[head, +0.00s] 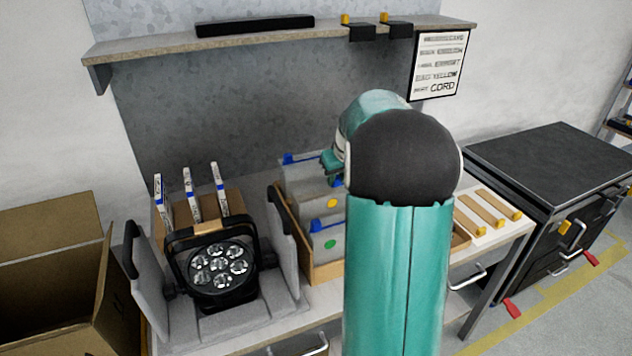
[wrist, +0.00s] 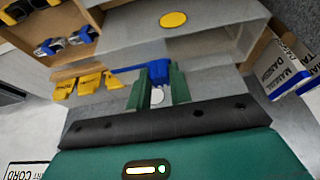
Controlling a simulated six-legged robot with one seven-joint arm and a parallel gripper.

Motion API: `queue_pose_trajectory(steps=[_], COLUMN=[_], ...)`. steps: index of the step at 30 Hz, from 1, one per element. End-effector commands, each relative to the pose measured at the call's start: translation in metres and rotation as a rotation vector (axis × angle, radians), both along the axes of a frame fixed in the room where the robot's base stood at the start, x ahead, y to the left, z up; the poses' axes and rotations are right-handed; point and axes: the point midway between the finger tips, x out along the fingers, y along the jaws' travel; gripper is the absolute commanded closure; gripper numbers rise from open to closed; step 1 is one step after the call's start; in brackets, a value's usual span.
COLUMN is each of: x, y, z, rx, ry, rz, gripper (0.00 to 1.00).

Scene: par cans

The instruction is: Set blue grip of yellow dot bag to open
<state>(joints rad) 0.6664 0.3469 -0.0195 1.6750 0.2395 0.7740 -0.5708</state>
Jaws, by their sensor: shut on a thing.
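The yellow dot bag (head: 308,202) is a grey bag standing in a wooden box, with its yellow dot (head: 332,203) facing out. In the wrist view its dot (wrist: 173,19) shows above my fingers. Its blue grip (wrist: 155,71) is a bar with a thicker block at one end. My gripper (wrist: 158,88) has its two green fingers on either side of that block and is shut on it. In the head view my gripper (head: 333,162) is over the bag, and my arm hides much of the bag. Whether the grip is set open cannot be told.
A green dot bag (head: 322,247) stands in front in the same wooden box (head: 283,195), and another blue-gripped bag stands behind. A par can light (head: 217,265) is at left. A shelf (head: 270,38) runs above. A tray with yellow-tipped pieces (head: 488,208) lies at right.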

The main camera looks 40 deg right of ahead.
Motion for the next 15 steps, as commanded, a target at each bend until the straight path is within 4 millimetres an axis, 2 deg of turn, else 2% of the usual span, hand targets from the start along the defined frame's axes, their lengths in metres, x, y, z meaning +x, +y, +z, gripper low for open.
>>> queue_pose_trajectory(steps=[3,6,10,15], x=[-0.006,-0.009,-0.012,-0.013], y=[-0.024,-0.036,-0.045,-0.047], z=[-0.001,-0.001,0.0,-0.001], rx=[0.0,0.001,0.0,0.0], ry=[0.001,0.001,0.0,0.001], rz=[-0.002,-0.001,0.0,0.002], gripper=[1.0,1.0,1.0,1.0])
